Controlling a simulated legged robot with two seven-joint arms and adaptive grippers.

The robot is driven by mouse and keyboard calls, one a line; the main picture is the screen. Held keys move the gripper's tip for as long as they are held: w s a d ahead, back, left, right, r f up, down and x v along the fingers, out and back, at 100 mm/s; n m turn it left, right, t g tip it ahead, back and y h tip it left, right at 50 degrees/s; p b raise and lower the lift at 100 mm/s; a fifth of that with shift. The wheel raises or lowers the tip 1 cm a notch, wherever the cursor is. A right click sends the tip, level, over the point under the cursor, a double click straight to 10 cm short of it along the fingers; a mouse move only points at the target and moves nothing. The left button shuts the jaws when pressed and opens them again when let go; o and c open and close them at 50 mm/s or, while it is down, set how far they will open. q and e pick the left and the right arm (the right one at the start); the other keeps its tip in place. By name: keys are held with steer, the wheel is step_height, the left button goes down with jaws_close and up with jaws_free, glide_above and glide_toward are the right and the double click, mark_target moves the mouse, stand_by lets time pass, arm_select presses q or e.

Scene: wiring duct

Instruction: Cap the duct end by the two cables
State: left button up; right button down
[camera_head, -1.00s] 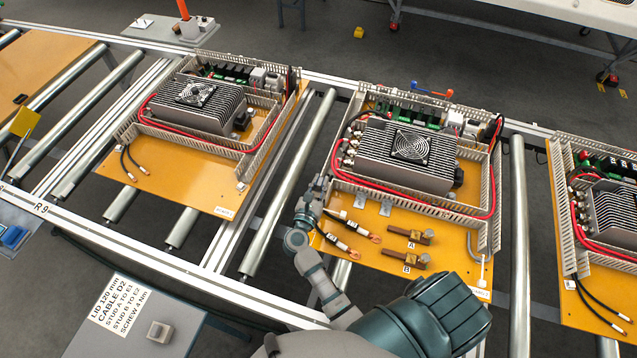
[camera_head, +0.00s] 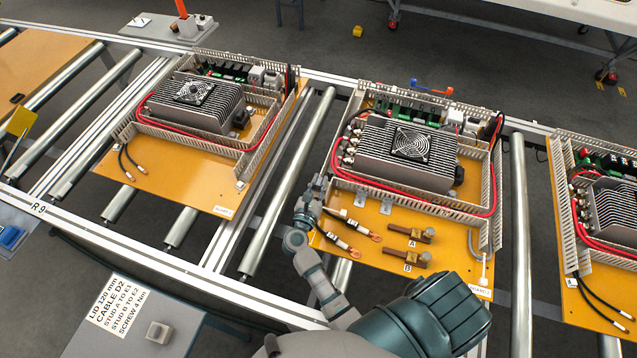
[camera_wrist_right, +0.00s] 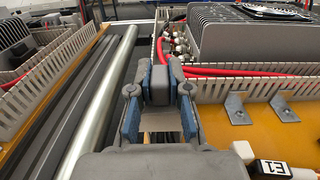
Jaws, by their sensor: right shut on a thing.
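My right gripper (camera_head: 318,184) is at the left end of the front slotted duct (camera_head: 400,198) on the middle board, beside the two cables. The right wrist view shows its blue-edged fingers (camera_wrist_right: 158,88) shut on a small dark grey piece, apparently the end cap (camera_wrist_right: 159,86). The cap is close to the duct's end, left of the duct wall (camera_wrist_right: 250,88); I cannot tell whether they touch. Two black cables (camera_head: 345,222) with copper lugs lie on the board just right of the gripper. One shows a white E1 tag (camera_wrist_right: 274,168). My left gripper is out of view.
A finned heatsink with a fan (camera_head: 405,150) and red cables stand behind the duct. Two metal brackets (camera_head: 385,206) and two copper studs marked A and B (camera_head: 410,232) sit in front. Bare rollers (camera_head: 290,180) lie left of the board.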

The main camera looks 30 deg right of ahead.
mark_target(318, 195)
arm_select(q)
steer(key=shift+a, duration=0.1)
arm_select(e)
steer(key=shift+a+r, duration=0.1)
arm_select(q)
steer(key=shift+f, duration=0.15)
arm_select(e)
steer(key=shift+d, duration=0.35)
arm_select(q)
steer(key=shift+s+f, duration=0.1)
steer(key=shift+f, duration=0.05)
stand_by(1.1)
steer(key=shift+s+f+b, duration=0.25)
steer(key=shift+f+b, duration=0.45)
steer(key=shift+b, duration=0.25)
arm_select(e)
steer(key=shift+f, duration=0.7)
steer(key=shift+f+b, duration=0.5)
steer(key=shift+f, duration=0.05)
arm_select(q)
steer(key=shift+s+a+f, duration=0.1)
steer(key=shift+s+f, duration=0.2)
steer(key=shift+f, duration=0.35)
arm_select(e)
steer(key=shift+f, duration=0.1)
